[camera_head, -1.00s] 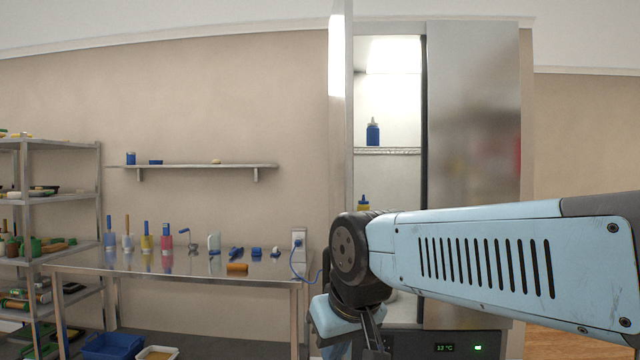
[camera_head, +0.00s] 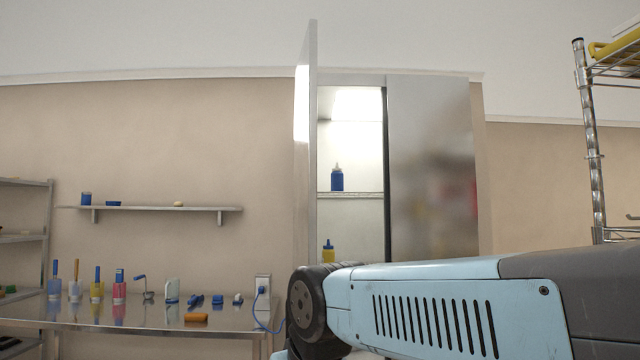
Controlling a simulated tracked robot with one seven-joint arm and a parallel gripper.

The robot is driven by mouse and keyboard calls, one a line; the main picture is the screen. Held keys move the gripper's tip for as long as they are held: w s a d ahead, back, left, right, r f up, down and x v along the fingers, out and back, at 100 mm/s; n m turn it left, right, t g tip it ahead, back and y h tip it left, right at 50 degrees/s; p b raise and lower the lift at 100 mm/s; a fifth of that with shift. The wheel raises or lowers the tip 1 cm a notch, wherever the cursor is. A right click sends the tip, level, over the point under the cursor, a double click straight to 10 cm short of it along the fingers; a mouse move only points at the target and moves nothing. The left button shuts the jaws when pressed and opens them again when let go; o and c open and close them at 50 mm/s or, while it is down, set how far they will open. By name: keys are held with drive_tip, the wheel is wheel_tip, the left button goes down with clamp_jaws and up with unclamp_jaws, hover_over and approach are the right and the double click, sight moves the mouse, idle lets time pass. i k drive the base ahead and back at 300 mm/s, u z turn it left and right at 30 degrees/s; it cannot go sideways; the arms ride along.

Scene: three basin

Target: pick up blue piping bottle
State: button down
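A blue piping bottle (camera_head: 337,178) with a pale tip stands upright on the upper shelf inside the open steel cabinet. A yellow bottle with a blue cap (camera_head: 328,251) stands on a lower level of the cabinet, its lower part hidden by my arm. My arm reaches in from the right edge across the lower right, below and in front of the bottles. My gripper is out of the picture, below the bottom edge.
The cabinet's left door (camera_head: 305,150) stands open and edge-on; its right door (camera_head: 430,165) is shut. A steel table (camera_head: 130,324) with several tools stands at left, below a wall shelf (camera_head: 160,208). A wire rack (camera_head: 597,150) stands at the far right.

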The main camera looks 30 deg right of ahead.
sight(337, 177)
drive_tip(key=z, duration=0.65)
drive_tip(key=i, duration=1.2)
drive_tip(key=z, duration=0.35)
